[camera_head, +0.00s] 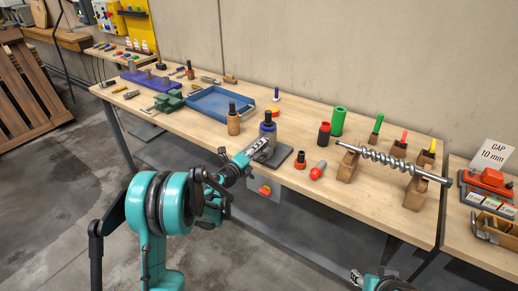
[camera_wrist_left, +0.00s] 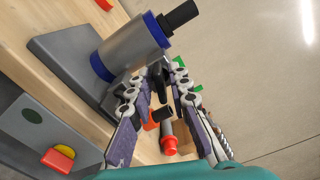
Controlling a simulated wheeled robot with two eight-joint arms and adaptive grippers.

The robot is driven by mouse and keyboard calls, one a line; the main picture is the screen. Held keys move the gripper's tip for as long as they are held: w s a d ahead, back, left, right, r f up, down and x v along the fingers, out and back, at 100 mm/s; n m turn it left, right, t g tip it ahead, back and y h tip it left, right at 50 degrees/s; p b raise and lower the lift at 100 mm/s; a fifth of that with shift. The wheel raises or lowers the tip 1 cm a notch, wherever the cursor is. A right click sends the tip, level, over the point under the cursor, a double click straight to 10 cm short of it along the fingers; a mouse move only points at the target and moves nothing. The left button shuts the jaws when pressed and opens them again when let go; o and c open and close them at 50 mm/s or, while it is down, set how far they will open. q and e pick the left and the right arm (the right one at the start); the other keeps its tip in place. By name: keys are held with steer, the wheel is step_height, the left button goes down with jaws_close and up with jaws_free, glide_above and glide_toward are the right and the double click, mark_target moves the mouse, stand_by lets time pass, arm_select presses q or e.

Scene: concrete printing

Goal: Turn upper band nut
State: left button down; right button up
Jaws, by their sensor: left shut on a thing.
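A grey cylinder (camera_head: 267,131) with blue bands and a black top stands on a dark grey base plate (camera_head: 281,155) on the bench. In the left wrist view the cylinder (camera_wrist_left: 130,50) looks tilted, with an upper blue band (camera_wrist_left: 157,30) and a lower blue band (camera_wrist_left: 101,67). My left gripper (camera_head: 262,145) is at the cylinder's near side. In the wrist view its fingers (camera_wrist_left: 165,78) are closed around a small dark piece beside the cylinder, probably the band nut, mostly hidden by the fingers. My right gripper (camera_head: 356,276) shows only partly at the bottom edge.
A brown bottle (camera_head: 234,122) and a blue tray (camera_head: 221,103) stand left of the cylinder. An orange-black piece (camera_head: 299,160) and a red-tipped piece (camera_head: 318,170) lie to its right. A steel auger (camera_head: 390,161) rests on wooden blocks. A grey switch box (camera_head: 265,188) hangs below the bench edge.

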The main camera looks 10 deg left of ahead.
arm_select(q)
steer(key=shift+w+n+b, duration=0.1)
steer(key=shift+n+b, duration=0.2)
steer(key=shift+n, duration=1.7)
steer(key=c, duration=1.7)
jaws_free()
steer(key=shift+w, duration=0.1)
steer(key=v, duration=1.2)
